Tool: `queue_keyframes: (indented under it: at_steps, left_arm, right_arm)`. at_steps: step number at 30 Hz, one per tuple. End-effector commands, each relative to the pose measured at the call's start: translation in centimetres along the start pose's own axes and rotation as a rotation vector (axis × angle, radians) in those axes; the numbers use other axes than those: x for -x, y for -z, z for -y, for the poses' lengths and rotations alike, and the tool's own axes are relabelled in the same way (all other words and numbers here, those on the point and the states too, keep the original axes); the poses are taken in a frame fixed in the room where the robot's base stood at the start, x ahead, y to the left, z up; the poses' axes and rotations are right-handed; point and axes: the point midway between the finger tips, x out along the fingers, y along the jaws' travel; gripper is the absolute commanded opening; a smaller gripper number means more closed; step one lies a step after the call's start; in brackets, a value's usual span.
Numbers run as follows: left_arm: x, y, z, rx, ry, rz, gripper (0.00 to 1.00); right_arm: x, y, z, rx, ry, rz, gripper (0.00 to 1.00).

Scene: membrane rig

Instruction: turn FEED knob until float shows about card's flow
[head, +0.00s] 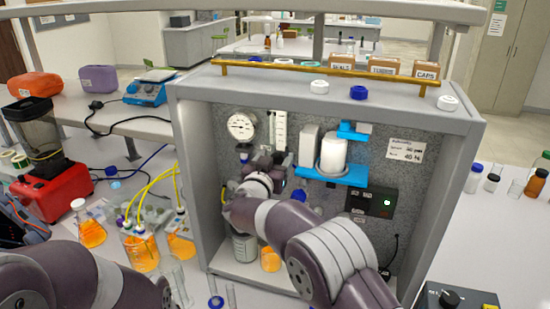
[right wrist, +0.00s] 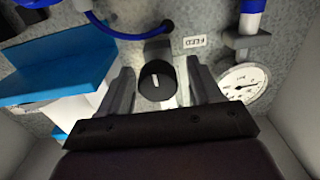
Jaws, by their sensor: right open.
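The FEED knob (right wrist: 155,80) is black with a white pointer line. In the right wrist view it sits between the two fingers of my right gripper (right wrist: 163,88), which is open, with a gap visible on each side. The FEED label (right wrist: 195,41) is beside it. In the head view my right gripper (head: 262,165) is at the panel below the flow tube (head: 280,131) and hides the knob. The float cannot be made out in the tube. The white card (head: 406,149) is at the panel's right; its small print is hard to read. My left gripper is out of view.
A round gauge (head: 241,126) is left of the flow tube. A blue bracket (head: 331,175) with white canisters is close to the right of my gripper. Flasks of orange liquid (head: 139,250) with yellow tubing stand left of the rig. The rig's side walls (head: 196,180) bound the space.

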Motion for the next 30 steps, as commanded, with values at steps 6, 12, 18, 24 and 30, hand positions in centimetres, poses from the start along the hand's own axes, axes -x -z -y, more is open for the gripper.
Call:
queue_keyframes:
  at_steps: [6, 12, 18, 24, 30]
  left_arm:
    - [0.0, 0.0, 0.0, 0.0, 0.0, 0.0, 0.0]
    - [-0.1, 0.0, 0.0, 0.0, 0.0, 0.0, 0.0]
    - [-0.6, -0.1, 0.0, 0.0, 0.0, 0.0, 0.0]
    - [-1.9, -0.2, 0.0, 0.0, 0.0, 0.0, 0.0]
    - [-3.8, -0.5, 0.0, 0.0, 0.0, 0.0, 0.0]
  right_arm:
    - [0.0, 0.0, 0.0, 0.0, 0.0, 0.0, 0.25]
    - [0.0, 0.0, 0.0, -0.002, 0.0, -0.001, 0.1]
    - [0.1, -0.1, 0.0, -0.04, 0.0, -0.001, 0.1]
    - [0.1, -0.2, -0.1, -0.154, 0.0, -0.003, 0.1]
    - [0.0, -0.4, -0.1, -0.33, 0.0, -0.004, 0.1]
